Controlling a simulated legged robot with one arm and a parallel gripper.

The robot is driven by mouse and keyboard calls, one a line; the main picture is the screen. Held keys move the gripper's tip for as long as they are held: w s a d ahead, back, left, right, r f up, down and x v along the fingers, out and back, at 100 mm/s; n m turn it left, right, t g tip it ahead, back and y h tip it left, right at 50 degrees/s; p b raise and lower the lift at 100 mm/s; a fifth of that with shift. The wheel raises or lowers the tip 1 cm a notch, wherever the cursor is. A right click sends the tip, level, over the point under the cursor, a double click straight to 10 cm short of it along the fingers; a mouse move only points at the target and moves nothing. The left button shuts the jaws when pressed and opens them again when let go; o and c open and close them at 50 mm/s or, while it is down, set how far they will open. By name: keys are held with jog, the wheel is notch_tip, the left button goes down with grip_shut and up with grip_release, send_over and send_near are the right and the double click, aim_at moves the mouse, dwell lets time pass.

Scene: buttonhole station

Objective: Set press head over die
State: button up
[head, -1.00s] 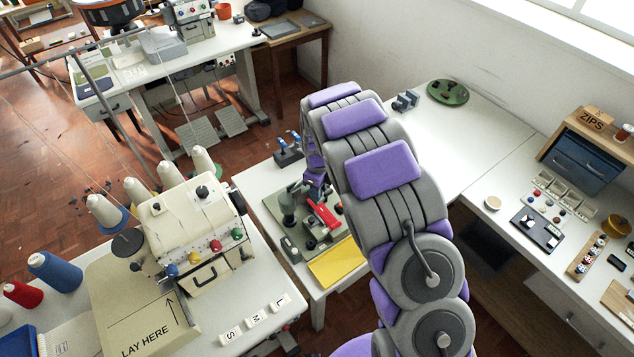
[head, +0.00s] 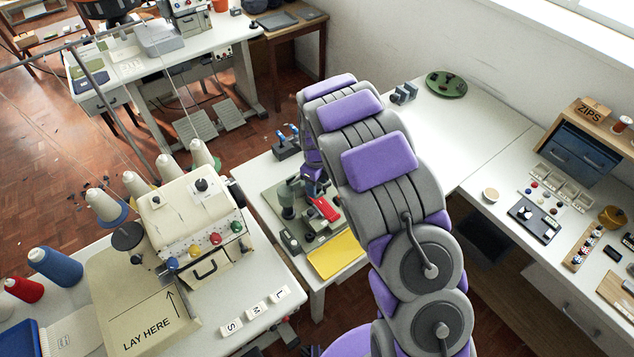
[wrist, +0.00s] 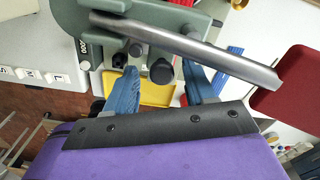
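The press, a grey-green machine (head: 291,212), stands on a base on the white table in the head view, partly hidden by my arm. In the wrist view, its grey-green body (wrist: 115,40) fills the top, with a long grey metal bar (wrist: 190,48) slanting across it. Dark knob-like parts (wrist: 161,71) show below the bar. I cannot tell which parts are the press head and die. My gripper (wrist: 161,92) has two blue fingers spread apart, with a dark knob visible between them; contact is unclear. In the head view my arm hides most of the gripper.
A yellow tray (head: 337,255) lies by the press, and a red part (head: 324,209) sits beside it. A sewing machine (head: 195,220) with thread cones stands left. A black block with blue handles (head: 286,145) is behind. The white bench at right (head: 450,140) has free room.

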notch_tip(320, 180, up, 17)
jog(key=p, duration=0.1)
jog(key=shift+p, duration=0.3)
dwell(0.4)
jog(key=shift+w+r, duration=0.1)
